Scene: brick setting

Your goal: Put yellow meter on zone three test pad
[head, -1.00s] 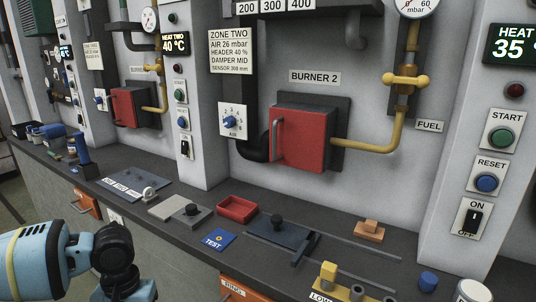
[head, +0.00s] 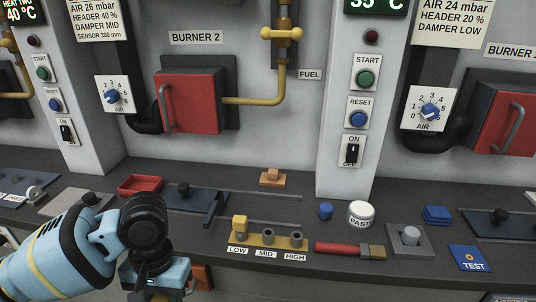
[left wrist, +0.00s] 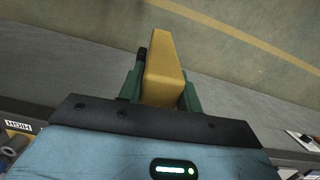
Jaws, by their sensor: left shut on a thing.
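My left gripper (left wrist: 161,92) is shut on the yellow meter (left wrist: 166,64), a plain yellow block between its green fingers in the left wrist view. In the head view the gripper hangs at the lower left, in front of the counter's front edge, with its fingers mostly hidden. My right gripper is not in view.
Between the gripper and the pad, the counter holds a low-mid-high peg rack (head: 267,241), a red brush (head: 345,250), a paste jar (head: 361,214) and a grey plate with a knob (head: 411,238). Blue pads (head: 436,215) lie behind the TEST pad.

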